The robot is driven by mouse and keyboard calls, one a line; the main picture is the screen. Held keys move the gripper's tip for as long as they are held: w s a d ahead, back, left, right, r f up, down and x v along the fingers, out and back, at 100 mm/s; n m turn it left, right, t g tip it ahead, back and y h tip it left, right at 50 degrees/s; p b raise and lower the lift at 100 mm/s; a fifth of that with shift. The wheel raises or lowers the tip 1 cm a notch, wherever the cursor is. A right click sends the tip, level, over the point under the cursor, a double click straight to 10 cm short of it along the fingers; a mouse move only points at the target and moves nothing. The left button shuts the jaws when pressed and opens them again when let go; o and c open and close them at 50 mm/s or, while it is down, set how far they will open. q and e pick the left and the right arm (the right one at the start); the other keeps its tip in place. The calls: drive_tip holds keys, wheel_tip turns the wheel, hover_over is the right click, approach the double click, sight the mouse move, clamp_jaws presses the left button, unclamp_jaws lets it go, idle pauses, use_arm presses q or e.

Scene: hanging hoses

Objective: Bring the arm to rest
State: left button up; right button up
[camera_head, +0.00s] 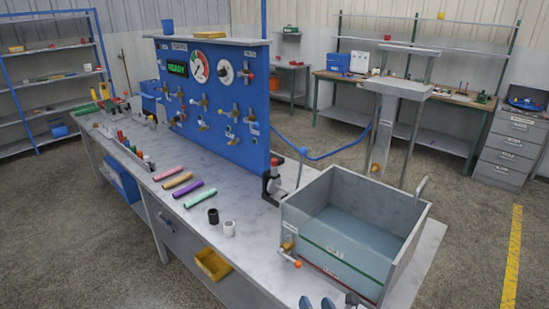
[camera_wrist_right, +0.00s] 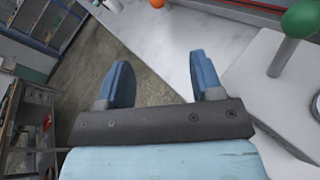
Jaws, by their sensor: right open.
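My right gripper (camera_head: 317,303) shows only as blue fingertips at the bottom edge of the head view, low in front of the grey water tank (camera_head: 412,230). In the right wrist view my right gripper (camera_wrist_right: 163,80) has its two blue fingers well apart, with nothing between them. The bench edge and floor show behind the fingers. My left gripper is in neither view.
The grey workbench (camera_head: 183,232) carries a blue gauge panel (camera_head: 230,135) reading READY. A yellow bin (camera_head: 212,264) is below. Floor at left is clear.

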drive_tip(key=s+d+f+m+g+p, duration=0.1)
drive_tip(key=s+d+m+g, duration=0.1)
drive_tip(key=s+m, duration=1)
drive_tip(key=s+d+f+m+g+p, duration=0.2)
drive_tip(key=s+d+m, duration=0.3)
drive_tip(key=s+m, duration=0.6)
drive_tip(key=m, duration=0.8)
drive_tip(key=shift+s, duration=0.4)
drive_tip(key=shift+d, duration=0.1)
idle(1.5)
